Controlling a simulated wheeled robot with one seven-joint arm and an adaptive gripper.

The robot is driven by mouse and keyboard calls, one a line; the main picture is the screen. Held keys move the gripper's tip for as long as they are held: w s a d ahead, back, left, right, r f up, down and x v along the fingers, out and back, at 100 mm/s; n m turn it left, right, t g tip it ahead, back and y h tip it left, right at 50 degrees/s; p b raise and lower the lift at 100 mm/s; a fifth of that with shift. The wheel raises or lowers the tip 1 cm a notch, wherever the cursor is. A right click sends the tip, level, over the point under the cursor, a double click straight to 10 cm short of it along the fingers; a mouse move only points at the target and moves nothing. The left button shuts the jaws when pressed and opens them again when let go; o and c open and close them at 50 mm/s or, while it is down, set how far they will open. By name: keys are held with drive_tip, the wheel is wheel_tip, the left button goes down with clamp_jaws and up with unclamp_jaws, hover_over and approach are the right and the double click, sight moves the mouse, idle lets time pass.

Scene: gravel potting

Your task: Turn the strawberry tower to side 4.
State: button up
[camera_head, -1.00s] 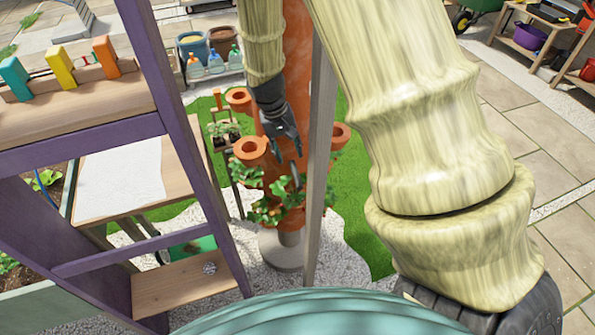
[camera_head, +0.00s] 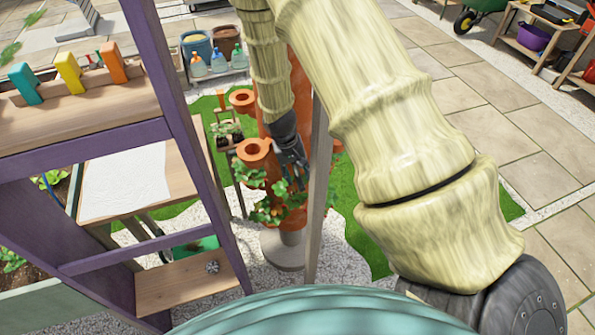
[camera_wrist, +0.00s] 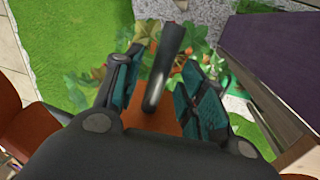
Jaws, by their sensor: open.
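The strawberry tower (camera_head: 303,95) is an orange column with terracotta cups and leafy plants on a round grey base, partly hidden behind my arm and a grey post. My gripper (camera_head: 292,180) is low at the tower's front, right of a terracotta cup. In the wrist view my gripper (camera_wrist: 160,80) is open, with teal-padded fingers on either side of a dark grey bar (camera_wrist: 163,68) on the tower. I cannot tell whether either finger touches the bar. Strawberry plants (camera_wrist: 180,50) show beyond the fingertips. I cannot read any side number.
A purple-framed wooden shelf (camera_head: 90,110) stands at the left, close to the tower. A thin grey post (camera_head: 317,190) stands in front of it. Bottles (camera_head: 219,60) and pots are behind. Paving at the right is open.

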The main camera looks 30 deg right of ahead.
drive_tip(key=shift+f, duration=0.25)
drive_tip(key=shift+d, duration=0.1)
clamp_jaws()
